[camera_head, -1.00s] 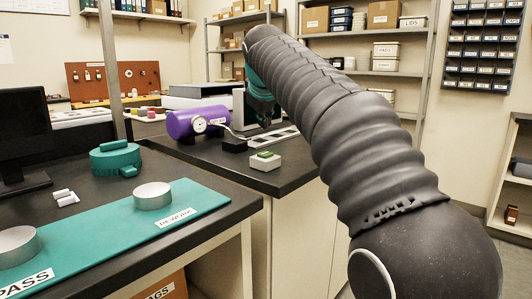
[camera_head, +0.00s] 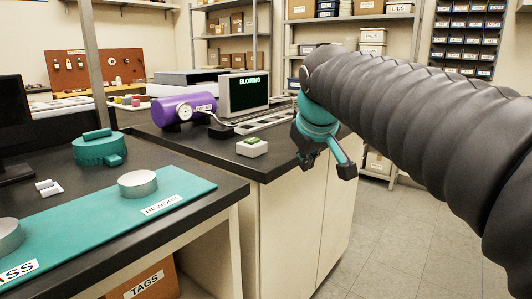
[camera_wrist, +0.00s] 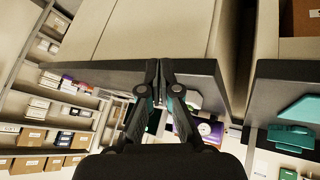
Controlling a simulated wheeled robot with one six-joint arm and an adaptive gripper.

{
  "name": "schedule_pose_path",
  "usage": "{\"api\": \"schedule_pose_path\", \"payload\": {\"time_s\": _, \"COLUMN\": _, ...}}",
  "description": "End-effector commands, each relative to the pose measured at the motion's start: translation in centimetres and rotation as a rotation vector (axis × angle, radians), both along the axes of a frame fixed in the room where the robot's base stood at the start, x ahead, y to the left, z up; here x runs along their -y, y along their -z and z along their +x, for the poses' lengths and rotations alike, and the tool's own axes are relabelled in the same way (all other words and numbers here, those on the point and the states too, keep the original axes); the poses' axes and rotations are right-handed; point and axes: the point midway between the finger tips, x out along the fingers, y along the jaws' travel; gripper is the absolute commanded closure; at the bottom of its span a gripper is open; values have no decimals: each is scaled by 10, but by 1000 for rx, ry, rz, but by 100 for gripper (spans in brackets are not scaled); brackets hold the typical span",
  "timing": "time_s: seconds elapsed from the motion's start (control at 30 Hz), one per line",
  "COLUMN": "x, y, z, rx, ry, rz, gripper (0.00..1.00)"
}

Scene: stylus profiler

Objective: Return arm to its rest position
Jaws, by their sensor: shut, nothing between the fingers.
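My arm reaches across the upper right of the head view. My gripper (camera_head: 328,164) hangs just past the right edge of the bench with the purple cylinder, in front of the pale cabinet side. In the wrist view my gripper (camera_wrist: 160,66) has its fingers together and empty, with the bench edge and cabinet behind them. I cannot see a rest mark for the arm in either view.
A teal mat (camera_head: 100,218) lies on the nearer table. Floor (camera_head: 385,235) is clear at right.

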Motion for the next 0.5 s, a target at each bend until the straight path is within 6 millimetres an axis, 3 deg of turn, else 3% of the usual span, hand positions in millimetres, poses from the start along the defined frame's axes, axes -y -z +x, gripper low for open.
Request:
{"api": "schedule_pose_path", "payload": {"time_s": 0.03, "x": 12, "y": 14, "z": -22, "rx": -16, "ry": 35, "rz": 21, "gripper": 100}}
{"api": "schedule_pose_path", "payload": {"time_s": 0.2, "x": 41, "y": 69, "z": -86, "rx": -64, "ry": 150, "rz": 96, "gripper": 100}}
{"api": "schedule_pose_path", "payload": {"time_s": 0.5, "x": 70, "y": 176, "z": -191, "rx": -138, "ry": 348, "rz": 217, "gripper": 100}}
